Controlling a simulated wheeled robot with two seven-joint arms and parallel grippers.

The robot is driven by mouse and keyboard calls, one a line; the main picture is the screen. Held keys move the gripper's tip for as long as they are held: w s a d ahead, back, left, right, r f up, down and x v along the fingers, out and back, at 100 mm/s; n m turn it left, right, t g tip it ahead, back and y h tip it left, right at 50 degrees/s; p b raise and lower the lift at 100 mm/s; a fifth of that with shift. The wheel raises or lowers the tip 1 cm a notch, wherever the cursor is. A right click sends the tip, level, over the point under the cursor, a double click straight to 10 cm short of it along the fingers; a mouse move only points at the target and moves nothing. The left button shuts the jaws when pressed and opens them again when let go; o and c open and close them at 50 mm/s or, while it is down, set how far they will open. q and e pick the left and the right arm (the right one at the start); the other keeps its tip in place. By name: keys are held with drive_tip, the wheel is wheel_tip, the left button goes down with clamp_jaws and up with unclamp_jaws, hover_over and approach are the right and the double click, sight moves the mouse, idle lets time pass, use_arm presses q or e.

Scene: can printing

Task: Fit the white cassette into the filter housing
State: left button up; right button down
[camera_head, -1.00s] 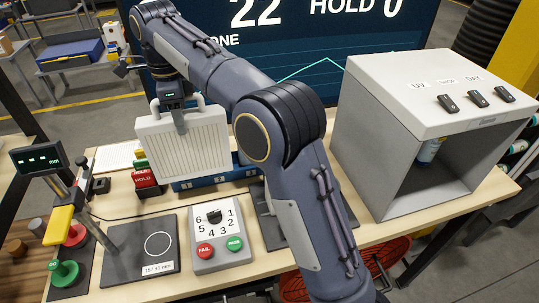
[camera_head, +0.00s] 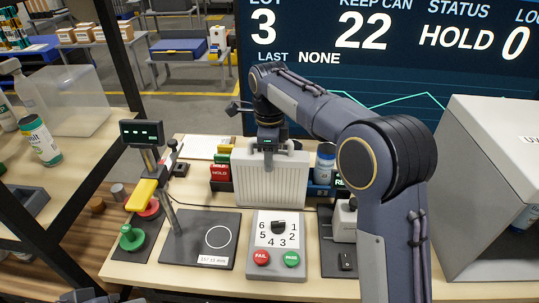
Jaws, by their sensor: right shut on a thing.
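The white cassette (camera_head: 270,183) is a ribbed, upright panel with a handle on top, in the middle of the head view. My right gripper (camera_head: 268,148) is shut on its top from above. The cassette hangs in front of the coloured blocks at the back of the bench and hides part of them. I cannot tell whether its lower edge touches anything. I cannot make out a filter housing in this view.
A dial box (camera_head: 277,246) with FAIL and PASS buttons and a black gauge plate (camera_head: 190,242) stand in front of the cassette. A red HOLD block (camera_head: 220,172) is left of it. A large grey booth (camera_head: 480,190) stands at the right, a shelf (camera_head: 70,150) at the left.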

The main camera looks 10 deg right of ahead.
drive_tip(key=shift+f, duration=0.1)
drive_tip(key=c, duration=0.8)
unclamp_jaws()
drive_tip(key=shift+c, duration=0.2)
wheel_tip(320, 180, up, 12)
drive_tip(key=shift+r+p, duration=0.15)
drive_tip(key=shift+p, duration=0.75)
